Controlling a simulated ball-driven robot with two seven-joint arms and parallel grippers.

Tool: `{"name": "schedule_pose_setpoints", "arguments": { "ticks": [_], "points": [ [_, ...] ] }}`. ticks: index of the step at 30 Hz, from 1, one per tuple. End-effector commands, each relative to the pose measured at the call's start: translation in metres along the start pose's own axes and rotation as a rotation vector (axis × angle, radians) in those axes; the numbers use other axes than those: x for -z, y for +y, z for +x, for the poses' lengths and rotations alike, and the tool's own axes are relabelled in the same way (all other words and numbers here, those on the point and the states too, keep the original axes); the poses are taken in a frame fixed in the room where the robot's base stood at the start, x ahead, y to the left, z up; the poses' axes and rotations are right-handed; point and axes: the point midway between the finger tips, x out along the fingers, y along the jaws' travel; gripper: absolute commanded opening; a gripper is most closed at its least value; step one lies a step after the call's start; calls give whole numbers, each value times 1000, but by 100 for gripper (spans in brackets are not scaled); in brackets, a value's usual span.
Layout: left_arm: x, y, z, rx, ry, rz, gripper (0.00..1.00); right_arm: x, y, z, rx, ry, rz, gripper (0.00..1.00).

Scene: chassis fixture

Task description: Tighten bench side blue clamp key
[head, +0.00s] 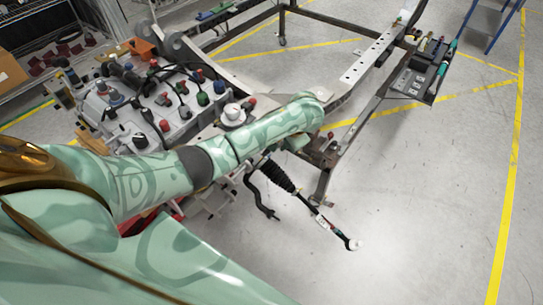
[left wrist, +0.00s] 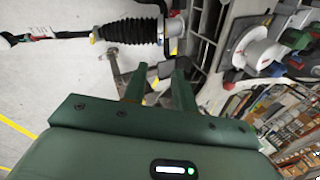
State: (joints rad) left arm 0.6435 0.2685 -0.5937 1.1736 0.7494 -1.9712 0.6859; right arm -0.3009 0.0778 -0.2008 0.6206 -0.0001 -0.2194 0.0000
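My left arm reaches in from the left in the head view, over the chassis fixture (head: 350,76), and its end hides the left gripper's fingertips there. In the left wrist view my left gripper (left wrist: 161,68) has its two dark green fingers apart, with no object visible between them. Metal fixture parts and floor show beyond the fingers. Small blue-capped parts (head: 219,86) show on the grey engine block in the head view, and a blue part (left wrist: 276,69) shows at the upper right in the wrist view. I cannot tell which, if any, is the clamp key. My right gripper is not in view.
A black ribbed boot (head: 277,176) with a rod juts over the floor; the boot also shows in the wrist view (left wrist: 128,32). A tool tray (head: 412,82) is at the upper right. The right-hand floor is clear.

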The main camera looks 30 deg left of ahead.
Motion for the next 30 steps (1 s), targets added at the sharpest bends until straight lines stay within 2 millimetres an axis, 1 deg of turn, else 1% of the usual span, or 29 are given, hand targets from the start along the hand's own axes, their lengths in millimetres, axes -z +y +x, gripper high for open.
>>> {"name": "schedule_pose_setpoints", "arguments": {
  "ticks": [1, 6, 12, 15, 18, 21, 30],
  "points": [
    [-1, 2, 18, 1, -5, 0, 28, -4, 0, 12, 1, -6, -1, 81],
    [-1, 3, 65, 2, -6, 0, 28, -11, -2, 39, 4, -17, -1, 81],
    [-1, 3, 112, 1, -5, 0, 28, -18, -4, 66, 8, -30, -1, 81],
    [-1, 2, 128, 1, -4, 0, 28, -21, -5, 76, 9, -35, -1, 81],
    [-1, 2, 138, 0, -3, 0, 28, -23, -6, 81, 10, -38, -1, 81],
    [-1, 1, 142, 0, -1, 0, 28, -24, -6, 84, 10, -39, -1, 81],
    [-1, 0, 142, 0, 0, -1, 28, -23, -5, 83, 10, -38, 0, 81]
  ]
}}
